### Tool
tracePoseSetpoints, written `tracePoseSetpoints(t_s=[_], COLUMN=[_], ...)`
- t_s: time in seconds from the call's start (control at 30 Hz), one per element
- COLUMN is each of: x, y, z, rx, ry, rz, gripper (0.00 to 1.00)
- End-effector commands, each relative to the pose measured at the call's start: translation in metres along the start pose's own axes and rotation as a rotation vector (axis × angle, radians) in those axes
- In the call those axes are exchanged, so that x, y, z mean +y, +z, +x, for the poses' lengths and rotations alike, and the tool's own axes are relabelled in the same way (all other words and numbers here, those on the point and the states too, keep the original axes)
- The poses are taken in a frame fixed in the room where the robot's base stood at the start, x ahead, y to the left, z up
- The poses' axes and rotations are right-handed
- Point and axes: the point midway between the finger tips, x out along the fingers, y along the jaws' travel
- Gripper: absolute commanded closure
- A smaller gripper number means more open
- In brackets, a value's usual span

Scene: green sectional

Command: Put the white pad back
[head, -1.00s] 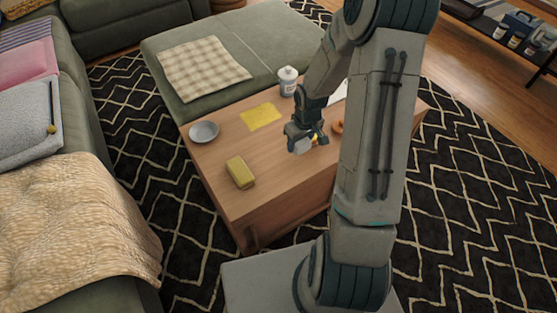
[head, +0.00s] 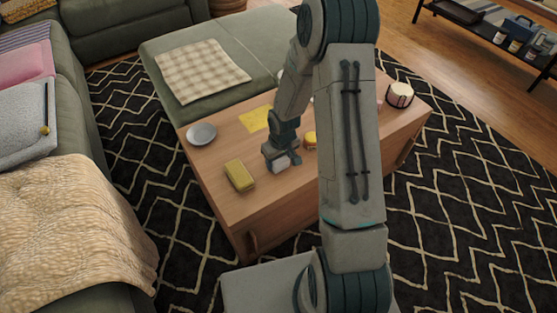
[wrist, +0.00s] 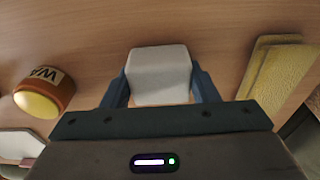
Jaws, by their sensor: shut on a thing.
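The white pad (wrist: 160,75) is a pale block between the two fingers of my gripper (wrist: 162,88) in the wrist view. My gripper is shut on it. In the head view my gripper (head: 281,160) is low over the wooden coffee table (head: 215,172), and the white pad (head: 282,164) shows pale at its fingertips. Whether the pad touches the table is hard to tell. A yellow-green sponge-like block (head: 240,176) lies to the left of my gripper, and shows on the right in the wrist view (wrist: 272,77).
A grey dish (head: 201,133) and a yellow cloth (head: 255,119) lie on the table. A round orange-brown container with a yellow end (wrist: 44,92) is on the other side of my gripper. My arm hides part of the table.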

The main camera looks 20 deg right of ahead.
Motion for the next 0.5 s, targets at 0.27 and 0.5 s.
tracePoseSetpoints(t_s=[0.27,0.5], x=[0.0,0.0], y=[0.0004,0.0004], z=[0.0026,0.0025], rx=[0.0,0.0], ry=[0.0,0.0], rz=[0.0,0.0], gripper=[0.29,0.24])
